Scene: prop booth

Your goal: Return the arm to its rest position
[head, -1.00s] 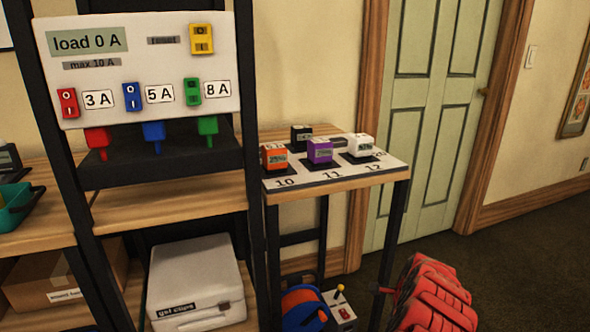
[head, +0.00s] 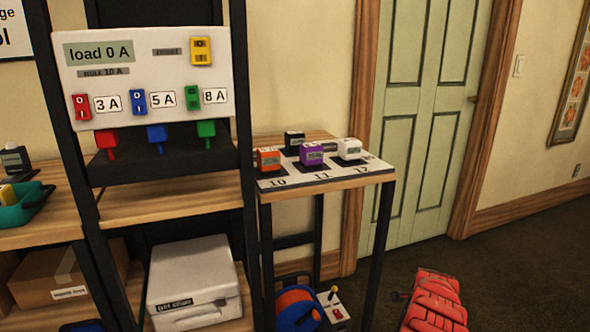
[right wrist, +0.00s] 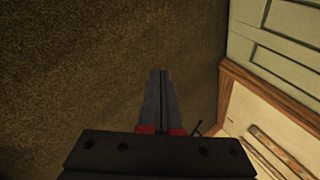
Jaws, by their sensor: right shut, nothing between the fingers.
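My right arm (head: 437,302) shows red at the bottom right of the head view, low beside the small table and over the dark carpet. In the right wrist view my right gripper (right wrist: 161,75) is shut, with its two dark fingers together and nothing between them. It points over bare carpet (right wrist: 90,70). My left arm and left gripper are outside both views.
A small table (head: 330,184) holds orange, purple, white and black blocks. Left of it stands a shelf rack with a switch panel (head: 140,75) and a white case (head: 195,285). A cable reel (head: 298,308) is on the floor. A green door (head: 425,120) stands behind.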

